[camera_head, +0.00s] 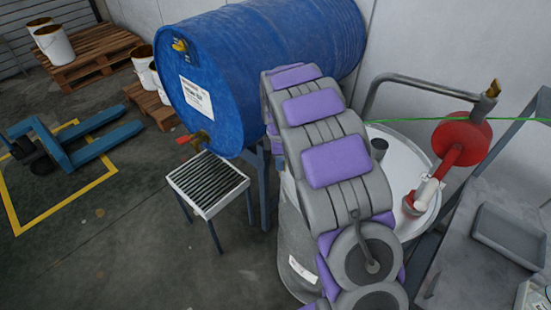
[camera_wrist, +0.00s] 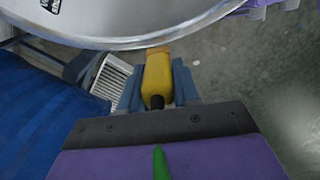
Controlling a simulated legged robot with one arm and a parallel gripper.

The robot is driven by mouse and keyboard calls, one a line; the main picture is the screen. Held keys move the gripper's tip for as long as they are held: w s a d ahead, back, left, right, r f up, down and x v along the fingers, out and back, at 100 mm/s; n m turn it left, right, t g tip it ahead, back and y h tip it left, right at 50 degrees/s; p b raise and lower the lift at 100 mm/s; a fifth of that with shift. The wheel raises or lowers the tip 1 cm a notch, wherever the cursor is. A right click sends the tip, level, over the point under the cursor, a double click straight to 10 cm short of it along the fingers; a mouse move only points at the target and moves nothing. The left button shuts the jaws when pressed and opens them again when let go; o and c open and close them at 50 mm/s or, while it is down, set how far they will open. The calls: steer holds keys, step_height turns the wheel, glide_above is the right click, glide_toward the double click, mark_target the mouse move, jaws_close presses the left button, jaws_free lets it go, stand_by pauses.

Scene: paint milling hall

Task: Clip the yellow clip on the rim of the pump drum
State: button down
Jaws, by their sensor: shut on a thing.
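In the wrist view my gripper (camera_wrist: 157,82) is shut on the yellow clip (camera_wrist: 157,76), which sits between the two blue-grey fingers. The clip's orange-brown tip points at the curved metal rim of the pump drum (camera_wrist: 120,42) and meets its edge in the picture; I cannot tell whether it touches or grips the rim. In the head view the grey pump drum (camera_head: 292,250), with its pale top, stands behind my arm, with a red hand pump (camera_head: 460,140) on it. My arm hides the gripper, clip and part of the drum there.
A large blue drum (camera_head: 235,65) lies on a stand just left of my arm, with a grated stand (camera_head: 208,182) below its tap. A grey bench (camera_head: 480,255) holds a tray (camera_head: 508,236) at right. A blue pallet truck (camera_head: 70,140) stands left; the front-left floor is clear.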

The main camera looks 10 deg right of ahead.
steer(key=shift+d, duration=0.75)
steer(key=shift+a, duration=0.9)
steer(key=shift+d+f+p, duration=0.2)
steer(key=shift+f+p, duration=0.2)
steer(key=shift+f, duration=0.2)
steer(key=shift+a, duration=0.4)
steer(key=shift+d+f, duration=0.15)
steer(key=shift+d, duration=0.5)
steer(key=shift+a+f, duration=0.1)
steer(key=shift+a, duration=0.2)
